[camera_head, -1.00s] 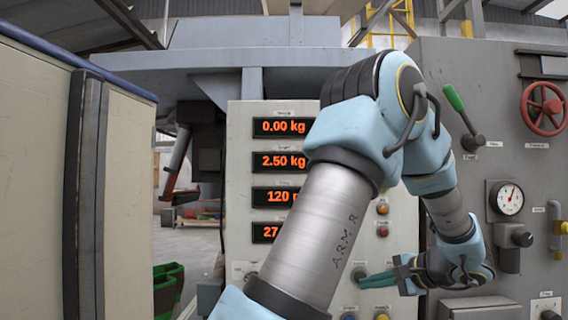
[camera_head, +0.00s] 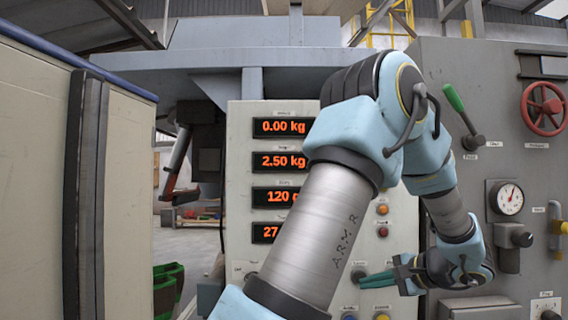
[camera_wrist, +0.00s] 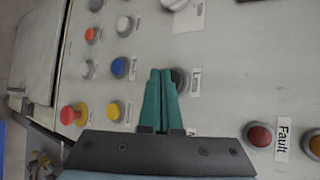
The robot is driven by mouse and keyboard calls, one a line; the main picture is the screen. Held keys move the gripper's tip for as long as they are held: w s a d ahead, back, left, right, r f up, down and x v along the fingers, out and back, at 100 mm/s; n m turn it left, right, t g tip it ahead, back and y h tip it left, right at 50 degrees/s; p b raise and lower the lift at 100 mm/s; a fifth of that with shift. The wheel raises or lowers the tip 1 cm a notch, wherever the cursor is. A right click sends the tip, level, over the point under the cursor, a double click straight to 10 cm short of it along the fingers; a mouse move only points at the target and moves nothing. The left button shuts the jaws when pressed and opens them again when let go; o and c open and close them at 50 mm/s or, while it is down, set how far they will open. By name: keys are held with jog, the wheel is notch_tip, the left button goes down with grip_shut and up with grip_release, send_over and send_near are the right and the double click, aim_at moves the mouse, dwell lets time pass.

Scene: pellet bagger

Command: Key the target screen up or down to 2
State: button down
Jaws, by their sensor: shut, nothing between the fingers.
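The display panel (camera_head: 240,180) carries stacked orange readouts in the head view. The second readout (camera_head: 280,160) shows 2.50 kg; its small label is too blurred to read surely, so I cannot tell for certain that it is the target screen. My gripper (camera_wrist: 160,73) is shut and empty, its teal fingers pointing at the panel's lower buttons. In the wrist view the fingertips are beside a dark button (camera_wrist: 181,78) and partly cover it; I cannot tell whether they touch it. The gripper also shows in the head view (camera_head: 362,281), low on the panel.
In the wrist view, blue (camera_wrist: 119,67), white (camera_wrist: 124,25) and orange (camera_wrist: 91,34) buttons and a red emergency knob (camera_wrist: 70,115) lie near my fingers. A red Fault lamp (camera_wrist: 261,135) is to the right. A grey cabinet (camera_head: 520,80) with a green lever (camera_head: 454,98) stands right.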

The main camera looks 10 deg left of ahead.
jog(key=shift+w, duration=0.1)
jog(key=shift+w, duration=0.35)
jog(key=shift+w+a, duration=0.1)
jog(key=shift+w, duration=0.2)
dwell(0.5)
jog(key=shift+s+b, duration=0.5)
jog(key=shift+s, duration=0.25)
jog(key=s+b, duration=0.1)
jog(key=s, duration=0.5)
jog(key=shift+d, duration=0.45)
